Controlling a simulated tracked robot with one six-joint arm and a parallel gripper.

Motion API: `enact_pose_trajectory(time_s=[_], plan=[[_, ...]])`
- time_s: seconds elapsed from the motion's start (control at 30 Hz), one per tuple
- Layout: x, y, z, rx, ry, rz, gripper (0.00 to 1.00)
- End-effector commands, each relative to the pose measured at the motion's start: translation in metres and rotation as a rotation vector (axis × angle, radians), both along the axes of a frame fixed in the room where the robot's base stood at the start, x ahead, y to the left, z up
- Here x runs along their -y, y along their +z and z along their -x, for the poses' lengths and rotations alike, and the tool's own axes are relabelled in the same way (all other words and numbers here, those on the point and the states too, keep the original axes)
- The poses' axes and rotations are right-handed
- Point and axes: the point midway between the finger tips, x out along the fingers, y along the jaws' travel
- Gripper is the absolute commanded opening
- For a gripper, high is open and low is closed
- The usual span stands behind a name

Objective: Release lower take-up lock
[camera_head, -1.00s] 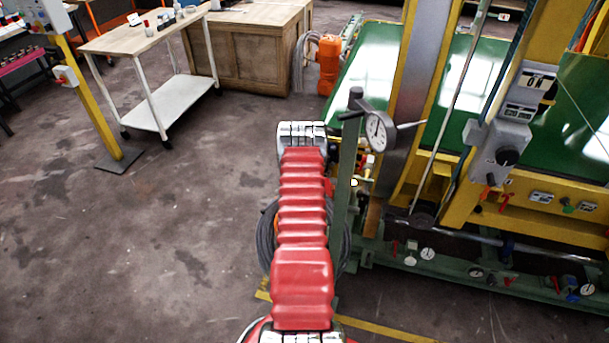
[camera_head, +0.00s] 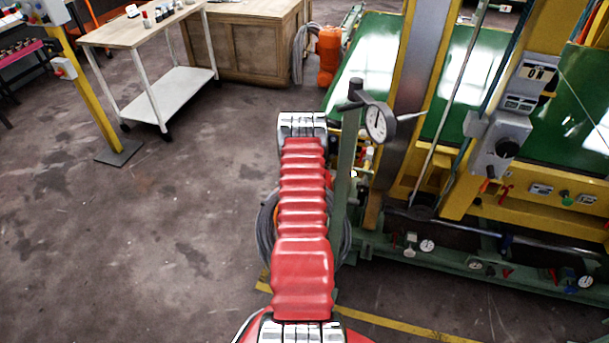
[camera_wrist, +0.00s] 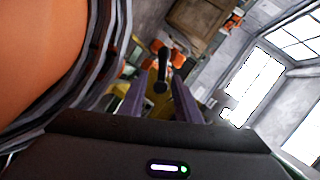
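In the wrist view, the two dark fingers of my gripper (camera_wrist: 164,90) stand apart. A dark, round-ended knob or handle (camera_wrist: 162,82) shows between or just beyond them; contact cannot be told. My gripper is hidden in the head view behind my red arm and its silver joint. The machine (camera_head: 460,190), yellow and green, stands on the right. Its lower green rail (camera_head: 440,262) carries several small red levers, such as this one (camera_head: 505,272), and dials (camera_head: 427,246). I cannot tell which part is the lower take-up lock.
A green post with a round dial gauge (camera_head: 378,122) stands close to the right of my arm. A coiled grey hose (camera_head: 267,230) lies beside my arm. A white-legged workbench (camera_head: 165,100) and a wooden cabinet (camera_head: 250,50) stand behind.

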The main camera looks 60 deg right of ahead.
Motion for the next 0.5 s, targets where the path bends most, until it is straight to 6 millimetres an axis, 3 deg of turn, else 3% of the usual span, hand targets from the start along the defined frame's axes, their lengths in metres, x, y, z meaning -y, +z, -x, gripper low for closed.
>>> enact_pose_trajectory(time_s=[0.5], plan=[[-0.048, 0.019, 0.022, -0.001, 0.0, -0.002, 0.3]])
